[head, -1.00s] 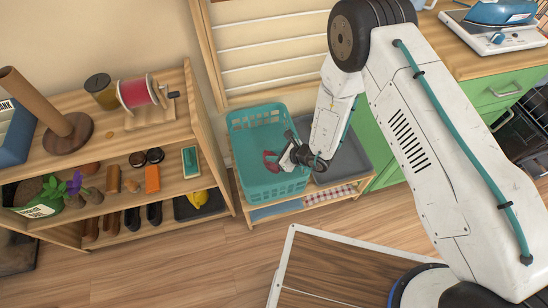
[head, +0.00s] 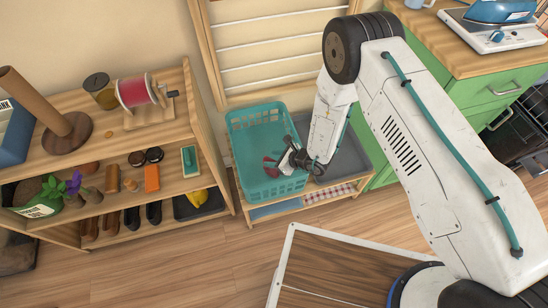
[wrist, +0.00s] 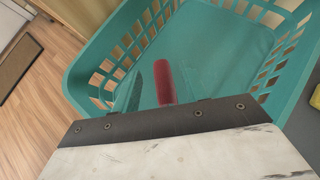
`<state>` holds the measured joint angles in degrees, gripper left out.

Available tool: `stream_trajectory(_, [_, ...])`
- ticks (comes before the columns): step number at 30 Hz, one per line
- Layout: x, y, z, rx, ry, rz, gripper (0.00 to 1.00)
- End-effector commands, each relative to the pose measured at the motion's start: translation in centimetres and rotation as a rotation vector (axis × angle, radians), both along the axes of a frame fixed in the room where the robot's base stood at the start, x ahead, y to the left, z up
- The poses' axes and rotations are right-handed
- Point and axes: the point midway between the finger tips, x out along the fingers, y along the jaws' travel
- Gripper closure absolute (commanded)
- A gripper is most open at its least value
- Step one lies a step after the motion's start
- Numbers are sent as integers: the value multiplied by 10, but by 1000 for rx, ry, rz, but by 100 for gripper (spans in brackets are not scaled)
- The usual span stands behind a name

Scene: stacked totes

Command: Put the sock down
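A red sock-like thing (head: 270,162) shows at the tip of my gripper (head: 279,163), inside the teal basket (head: 263,192). In the wrist view the red thing (wrist: 165,82) is a narrow upright strip above the basket floor, its lower end hidden behind the dark edge of my gripper's body. The basket (wrist: 92,62) surrounds it in that view. My gripper points left and down over the basket's right side.
The basket stands on a low wooden bench, beside a grey tote (head: 347,160). A wooden shelf (head: 218,130) with shoes and spools stands at left. A green cabinet (head: 470,100) is at right. Wooden floor (head: 215,265) is free in front.

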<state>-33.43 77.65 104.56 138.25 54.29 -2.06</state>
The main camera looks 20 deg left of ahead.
Motion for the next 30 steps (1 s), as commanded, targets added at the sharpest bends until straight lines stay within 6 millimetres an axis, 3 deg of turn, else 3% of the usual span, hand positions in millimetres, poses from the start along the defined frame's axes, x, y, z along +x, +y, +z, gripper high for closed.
stream_trajectory(8, [0, 0, 1, 0, 0, 0, 55])
stream_trajectory(13, [1, 0, 15, 1, -1, -1, 55])
stream_trajectory(24, [-14, -63, 62, -1, 1, -3, 55])
stream_trajectory(30, [-20, -86, 80, 0, 0, -2, 55])
